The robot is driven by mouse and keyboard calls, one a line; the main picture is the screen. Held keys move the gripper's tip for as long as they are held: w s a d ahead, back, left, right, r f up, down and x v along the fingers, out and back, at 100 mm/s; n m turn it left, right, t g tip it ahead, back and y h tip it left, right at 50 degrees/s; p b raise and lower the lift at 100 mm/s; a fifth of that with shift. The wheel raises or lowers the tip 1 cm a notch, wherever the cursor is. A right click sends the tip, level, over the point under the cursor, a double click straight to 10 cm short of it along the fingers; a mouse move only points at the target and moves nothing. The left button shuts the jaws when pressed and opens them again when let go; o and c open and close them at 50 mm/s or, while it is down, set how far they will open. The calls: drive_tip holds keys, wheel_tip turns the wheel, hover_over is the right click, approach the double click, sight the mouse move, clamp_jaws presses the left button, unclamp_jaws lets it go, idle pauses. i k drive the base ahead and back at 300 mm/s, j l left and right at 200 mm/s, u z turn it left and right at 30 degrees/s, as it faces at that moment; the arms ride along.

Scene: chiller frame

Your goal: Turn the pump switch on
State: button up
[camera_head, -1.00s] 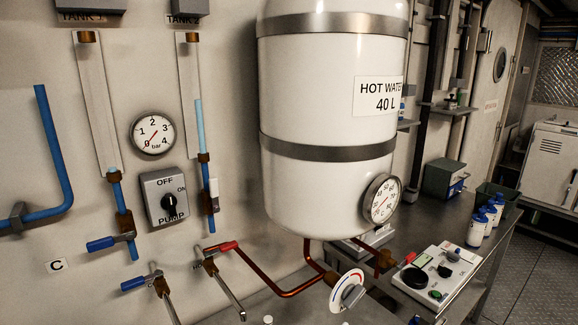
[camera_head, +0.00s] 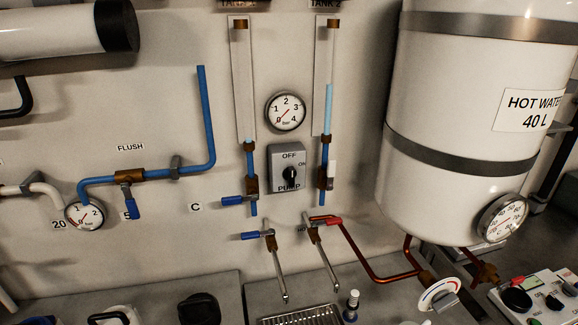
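The pump switch (camera_head: 287,168) is a grey box on the wall, marked OFF at the top, ON at the right and PUMP below. Its black rotary knob (camera_head: 290,175) stands roughly upright, towards OFF. A round pressure gauge (camera_head: 286,111) in bar sits just above the box, its red needle at the low end. My gripper is in neither view, so its state and distance from the switch are hidden.
Sight tubes for the tanks (camera_head: 327,110) flank the switch. Blue-handled valves (camera_head: 233,200) and a red-handled valve (camera_head: 325,220) are below. The white hot water tank (camera_head: 460,120) bulges out at the right. A counter with a drain grate (camera_head: 302,315) runs underneath.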

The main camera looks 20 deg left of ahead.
sight(289, 175)
drive_tip(key=j+u, duration=0.2)
drive_tip(key=u, duration=0.2)
drive_tip(key=j+u, duration=0.2)
drive_tip(key=u, duration=0.25)
drive_tip(key=j+u, duration=0.25)
drive_tip(key=u, duration=0.15)
